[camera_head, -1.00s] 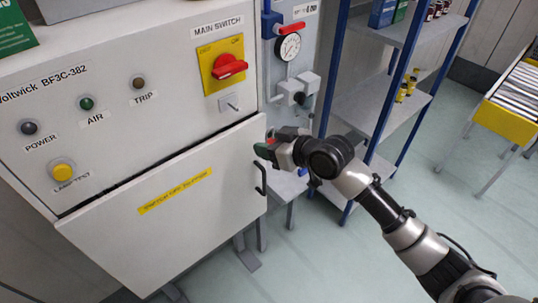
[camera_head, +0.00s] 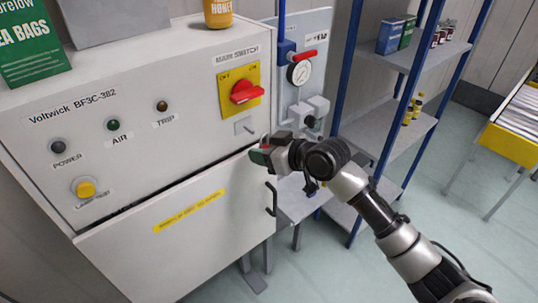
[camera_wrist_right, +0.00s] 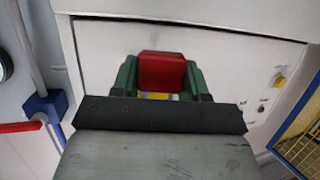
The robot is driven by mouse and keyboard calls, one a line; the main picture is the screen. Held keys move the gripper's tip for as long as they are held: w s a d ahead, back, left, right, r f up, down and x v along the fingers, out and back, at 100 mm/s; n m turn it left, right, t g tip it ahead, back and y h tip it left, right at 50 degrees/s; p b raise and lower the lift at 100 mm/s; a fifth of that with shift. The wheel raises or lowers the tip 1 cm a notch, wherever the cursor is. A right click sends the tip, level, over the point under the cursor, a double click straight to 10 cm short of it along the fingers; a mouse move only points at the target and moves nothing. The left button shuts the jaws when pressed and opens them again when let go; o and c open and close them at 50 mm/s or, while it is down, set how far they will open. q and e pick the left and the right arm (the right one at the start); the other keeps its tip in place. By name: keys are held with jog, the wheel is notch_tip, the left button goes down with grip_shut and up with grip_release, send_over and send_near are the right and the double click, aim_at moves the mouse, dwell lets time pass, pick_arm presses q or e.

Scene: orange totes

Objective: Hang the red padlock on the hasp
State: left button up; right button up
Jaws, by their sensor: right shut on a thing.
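My right gripper (camera_head: 258,154) reaches in from the right in the head view and is just in front of the cabinet, below the hasp. In the right wrist view, its green fingers (camera_wrist_right: 161,82) are shut on the red padlock (camera_wrist_right: 162,72). The padlock's shackle is hidden. The hasp (camera_head: 243,125) is a small metal plate on the cabinet front, below the yellow and red main switch (camera_head: 241,90); the gripper is a little below and to the right of it, apart from it. My left gripper is not in view.
The cabinet (camera_head: 150,110) has a lower door with a dark handle (camera_head: 271,198). A wall panel with a gauge (camera_head: 299,72) and red lever stands to its right. Blue-framed shelves (camera_head: 400,125) are further right. Jars and boxes stand on top and on shelves.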

aim_at(240, 142)
jog(key=shift+w+a+f+b, duration=0.2)
jog(key=shift+w+a+b, duration=0.2)
jog(key=shift+w, duration=0.3)
jog(key=shift+w+a+f+b, duration=0.15)
jog(key=shift+w+a+b, duration=0.6)
jog(key=shift+w, duration=0.2)
jog(key=shift+w+a+f+b, duration=0.25)
jog(key=shift+w+f+b, duration=0.05)
jog(key=shift+w+b, duration=0.1)
jog(key=shift+s+f, duration=0.1)
jog(key=shift+f, duration=0.05)
jog(key=o, duration=0.7)
jog(key=shift+c, duration=0.2)
jog(key=shift+o, duration=1.4)
jog(key=shift+s+r, duration=0.15)
jog(key=shift+r, duration=0.05)
jog(key=shift+d, duration=0.1)
